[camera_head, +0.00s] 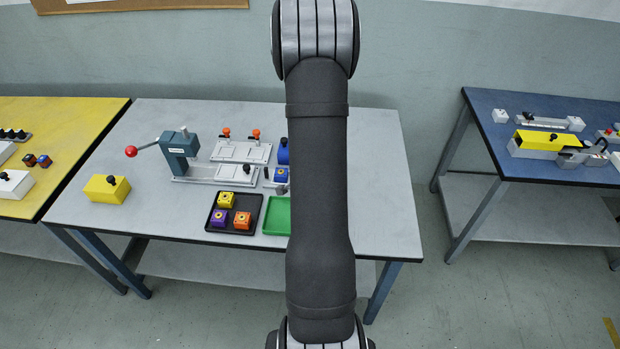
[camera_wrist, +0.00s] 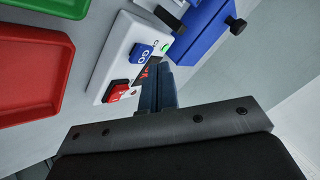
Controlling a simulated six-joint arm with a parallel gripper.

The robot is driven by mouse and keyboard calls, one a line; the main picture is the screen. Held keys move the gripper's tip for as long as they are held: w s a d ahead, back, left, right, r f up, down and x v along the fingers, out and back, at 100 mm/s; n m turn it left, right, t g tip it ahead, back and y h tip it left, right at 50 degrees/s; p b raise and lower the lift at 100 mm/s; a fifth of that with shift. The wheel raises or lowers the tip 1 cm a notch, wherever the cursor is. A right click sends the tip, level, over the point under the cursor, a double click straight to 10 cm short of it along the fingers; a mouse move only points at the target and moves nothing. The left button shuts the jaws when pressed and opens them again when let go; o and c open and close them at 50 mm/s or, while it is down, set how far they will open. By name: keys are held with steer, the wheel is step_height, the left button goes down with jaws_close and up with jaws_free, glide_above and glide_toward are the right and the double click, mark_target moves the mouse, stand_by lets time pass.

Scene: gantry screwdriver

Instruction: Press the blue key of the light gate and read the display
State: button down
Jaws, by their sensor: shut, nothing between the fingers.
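In the wrist view a white box (camera_wrist: 112,62) carries a blue key (camera_wrist: 141,54) lettered GO, a red key (camera_wrist: 116,91) and a small green spot (camera_wrist: 167,47). A dark display with red marks (camera_wrist: 146,73) sits between the keys; my fingers partly cover it and I cannot read it. My gripper (camera_wrist: 157,75) is shut and empty, its tips beside the blue key. I cannot tell whether they touch the box. In the head view my arm hides this box and my gripper.
In the wrist view a red tray (camera_wrist: 62,88) and a green tray (camera_wrist: 82,8) lie left; a blue block (camera_wrist: 205,32) with a black knob stands beyond the box. On the grey bench (camera_head: 240,113) stand a lever press (camera_head: 180,150) and a black tray (camera_head: 247,203) of cubes.

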steer(key=shift+r, duration=2.5)
steer(key=shift+f, duration=0.15)
step_height(320, 180, up, 4)
steer(key=shift+r, duration=0.1)
